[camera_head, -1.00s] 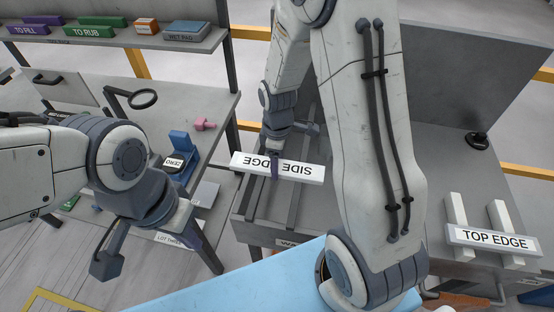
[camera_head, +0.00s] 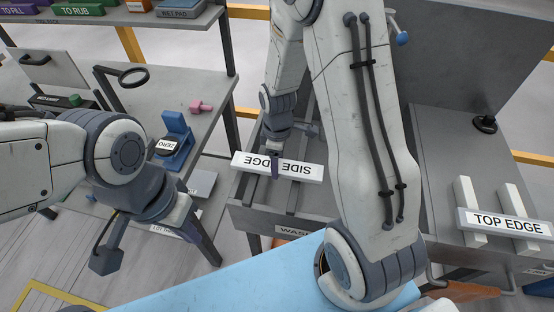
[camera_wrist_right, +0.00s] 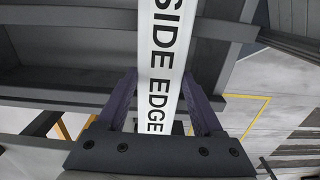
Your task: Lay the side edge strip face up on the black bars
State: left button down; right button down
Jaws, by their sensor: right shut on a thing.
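The side edge strip (camera_head: 305,170) is a long white bar, label up, reading upside down in the head view. My right gripper (camera_head: 275,165) is shut on it left of its middle. The strip lies crosswise over the black bars (camera_head: 297,198) of the grey basin; I cannot tell whether it touches them. In the right wrist view the strip (camera_wrist_right: 160,60) runs between the two purple fingers (camera_wrist_right: 160,95), its lettering facing the camera. My left gripper (camera_head: 185,228) hangs at the lower left, away from the strip; its fingers are mostly hidden.
A top edge strip (camera_head: 507,223) rests on two white blocks at the right. A blue scale (camera_head: 177,140) marked ZERO and a pink piece (camera_head: 201,107) are on the left bench. A light blue surface (camera_head: 230,285) lies in front. A shelf (camera_head: 130,17) is at upper left.

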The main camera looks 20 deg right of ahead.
jog(key=shift+f, duration=0.25)
grip_release()
notch_tip(320, 180, up, 11)
jog(key=shift+f, duration=0.2)
